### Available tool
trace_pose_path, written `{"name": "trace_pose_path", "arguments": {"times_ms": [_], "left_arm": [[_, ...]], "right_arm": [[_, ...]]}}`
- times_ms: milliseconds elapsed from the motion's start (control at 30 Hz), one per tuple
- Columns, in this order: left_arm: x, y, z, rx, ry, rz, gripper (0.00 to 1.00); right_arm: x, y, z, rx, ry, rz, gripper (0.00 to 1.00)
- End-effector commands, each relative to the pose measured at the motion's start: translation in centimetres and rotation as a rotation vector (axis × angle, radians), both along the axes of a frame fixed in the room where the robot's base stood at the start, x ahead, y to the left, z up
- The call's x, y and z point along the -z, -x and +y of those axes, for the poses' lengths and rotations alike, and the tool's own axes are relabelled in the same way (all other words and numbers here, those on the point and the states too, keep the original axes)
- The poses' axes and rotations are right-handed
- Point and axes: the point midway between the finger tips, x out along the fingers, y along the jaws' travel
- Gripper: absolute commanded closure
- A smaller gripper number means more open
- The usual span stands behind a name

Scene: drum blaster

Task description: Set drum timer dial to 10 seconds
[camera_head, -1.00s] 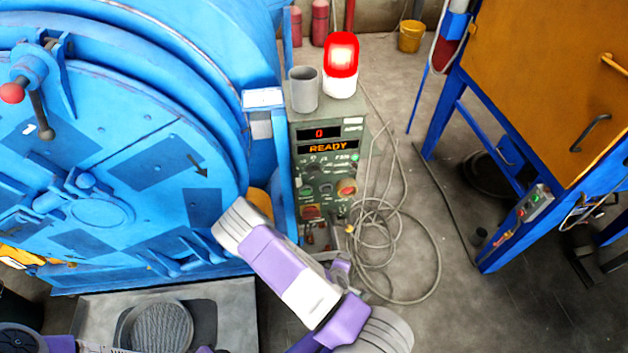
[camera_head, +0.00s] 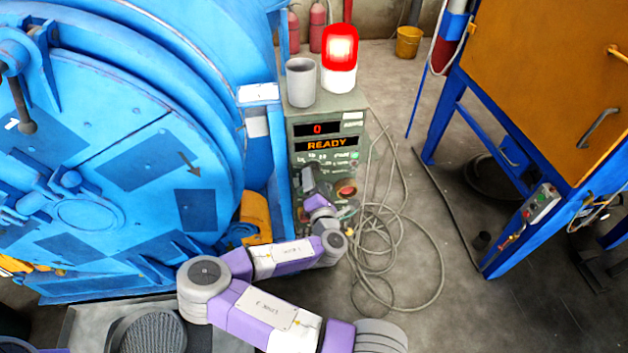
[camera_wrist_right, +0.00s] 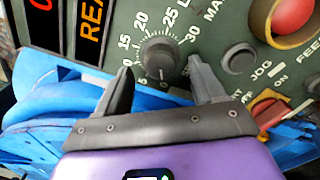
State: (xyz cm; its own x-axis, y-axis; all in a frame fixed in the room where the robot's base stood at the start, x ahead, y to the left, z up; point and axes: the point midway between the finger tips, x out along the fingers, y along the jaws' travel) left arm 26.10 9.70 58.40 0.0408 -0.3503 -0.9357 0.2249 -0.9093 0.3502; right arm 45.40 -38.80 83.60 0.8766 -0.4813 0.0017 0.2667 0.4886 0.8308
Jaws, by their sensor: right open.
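The timer dial (camera_wrist_right: 159,57) is a round dark knob on the grey-green control panel (camera_head: 352,108), ringed by a printed scale with numbers up to 30. My right gripper (camera_wrist_right: 160,70) is open in front of the panel, one finger on each side of the dial in the right wrist view. I cannot tell whether the fingers touch the knob. The knob's exact setting is too small to read surely. In the head view the right gripper (camera_head: 309,178) covers the dial. The displays read 0 and READY. My left gripper is out of view.
A red emergency button (camera_wrist_right: 290,18), a black jog button (camera_wrist_right: 238,58) and a red-orange switch (camera_wrist_right: 268,108) sit right of the dial. A grey cup (camera_head: 301,84) and lit red beacon (camera_head: 340,60) stand on the panel box. The blue drum (camera_head: 95,170) is close on the left.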

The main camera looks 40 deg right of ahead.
Motion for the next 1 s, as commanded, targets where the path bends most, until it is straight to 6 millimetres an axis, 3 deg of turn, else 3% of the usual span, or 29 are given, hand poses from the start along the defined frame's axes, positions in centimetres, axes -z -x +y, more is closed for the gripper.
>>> {"name": "trace_pose_path", "arguments": {"times_ms": [200, 533, 867, 1000], "left_arm": [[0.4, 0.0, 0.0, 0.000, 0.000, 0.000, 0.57], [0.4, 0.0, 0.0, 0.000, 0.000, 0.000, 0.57], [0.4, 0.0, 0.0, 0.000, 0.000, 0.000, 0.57], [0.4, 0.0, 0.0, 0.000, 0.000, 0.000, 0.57]], "right_arm": [[0.0, -1.9, -1.1, 0.001, -0.001, 0.000, 0.32], [0.0, -2.1, -1.3, 0.002, -0.001, 0.002, 0.33], [0.0, -2.1, -1.2, 0.002, -0.002, 0.002, 0.84], [0.0, -2.1, -1.2, 0.002, -0.005, 0.000, 0.87]]}}
